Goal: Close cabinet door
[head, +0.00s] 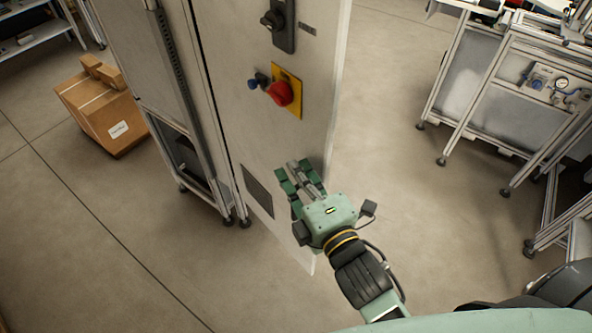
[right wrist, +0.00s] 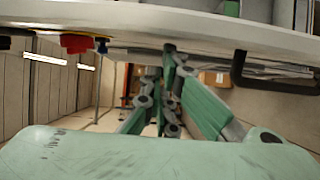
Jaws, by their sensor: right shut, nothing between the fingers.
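The pale grey cabinet door (head: 240,100) stands upright left of centre in the head view. It carries a red knob (head: 281,93) on a yellow plate, a black handle (head: 277,20) above and a dark vent low down. I cannot tell how far the door is open. My right gripper (head: 299,172) is shut and empty, in front of the door's lower part near its free edge; contact is unclear. In the right wrist view its green fingers (right wrist: 165,100) point towards a pale panel, with the red knob (right wrist: 83,43) at upper left. My left gripper is not in view.
A cardboard box (head: 102,108) sits on the floor left of the cabinet. A metal-framed bench with a gauge (head: 562,82) stands at the right. The floor (head: 400,215) between door and bench is clear. A dark bracket-shaped part (right wrist: 240,75) shows in the wrist view.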

